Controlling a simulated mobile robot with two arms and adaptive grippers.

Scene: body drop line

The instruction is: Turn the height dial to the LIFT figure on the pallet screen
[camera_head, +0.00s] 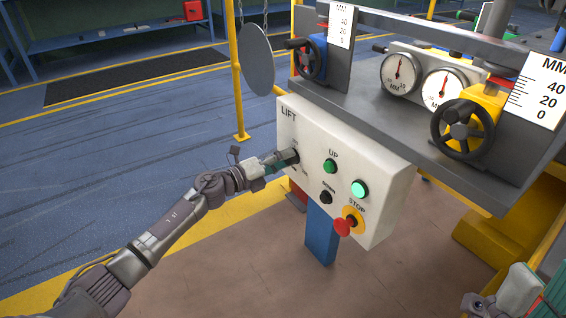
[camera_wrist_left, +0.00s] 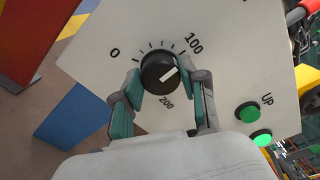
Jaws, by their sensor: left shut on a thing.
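The height dial (camera_wrist_left: 157,71) is a round black knob with a white pointer mark, on a white panel with figures 0, 100 and 200 around it. The pointer mark faces right and slightly up, on the 200 side of the 100 figure. My left gripper (camera_wrist_left: 160,88) has its teal fingers shut on either side of the knob. In the head view my left gripper (camera_head: 282,160) reaches the LIFT panel (camera_head: 387,191) and mostly hides the dial. My right gripper (camera_head: 515,292) shows only partly at the lower right; its fingertips are unclear. I see no pallet screen.
Right of the dial are a green UP button (camera_head: 330,166), a black DOWN button (camera_head: 326,197), a lit green button (camera_head: 360,189) and a red STOP button (camera_head: 343,226). Handwheels (camera_head: 463,129) and round gauges (camera_head: 400,74) stand above. Open floor lies left.

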